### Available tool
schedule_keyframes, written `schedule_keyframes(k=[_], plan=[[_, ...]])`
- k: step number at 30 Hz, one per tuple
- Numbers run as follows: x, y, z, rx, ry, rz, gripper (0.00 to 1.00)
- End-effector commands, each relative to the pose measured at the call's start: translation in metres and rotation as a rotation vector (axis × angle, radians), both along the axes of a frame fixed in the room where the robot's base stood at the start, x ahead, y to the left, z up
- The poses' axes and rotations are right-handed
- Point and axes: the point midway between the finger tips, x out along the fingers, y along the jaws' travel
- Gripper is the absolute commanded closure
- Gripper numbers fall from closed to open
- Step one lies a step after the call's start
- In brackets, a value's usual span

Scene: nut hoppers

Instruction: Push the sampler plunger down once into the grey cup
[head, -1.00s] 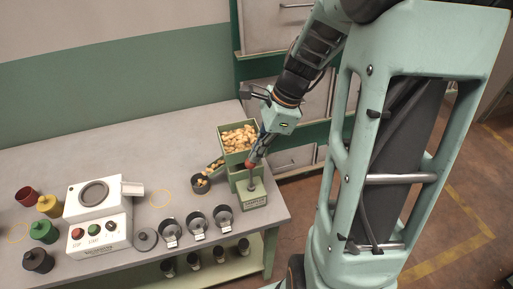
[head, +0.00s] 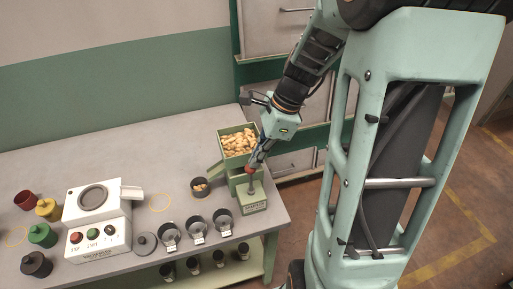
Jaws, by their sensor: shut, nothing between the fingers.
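The sampler is a green hopper (head: 238,145) full of nuts at the table's right end, with a small chute (head: 214,168) on its left side. The dark grey cup (head: 200,188) stands upright below the chute mouth with some nuts in it. The chute looks empty. My gripper (head: 254,163) is shut and empty, pointing down at the knob. Its tips are at or just above the knob; I cannot tell if they touch. The fingers partly hide the knob.
Several dark cups (head: 222,221) with tags stand along the front edge. A white machine (head: 97,203) with buttons and several coloured pots (head: 47,209) are at the left. More small jars (head: 193,267) are on the shelf below. The table's back middle is clear.

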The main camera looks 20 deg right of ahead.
Motion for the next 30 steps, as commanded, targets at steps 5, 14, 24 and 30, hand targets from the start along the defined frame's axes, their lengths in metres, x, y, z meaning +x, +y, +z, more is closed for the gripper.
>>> schedule_keyframes(k=[5,14,24,30], plan=[[-0.001,-0.001,0.002,0.001,0.004,0.0,1.0],[0.002,-0.013,0.035,-0.001,0.002,0.001,1.0],[0.001,-0.038,0.098,-0.002,-0.005,0.002,1.0],[-0.001,-0.047,0.124,0.0,-0.002,0.002,1.0]])
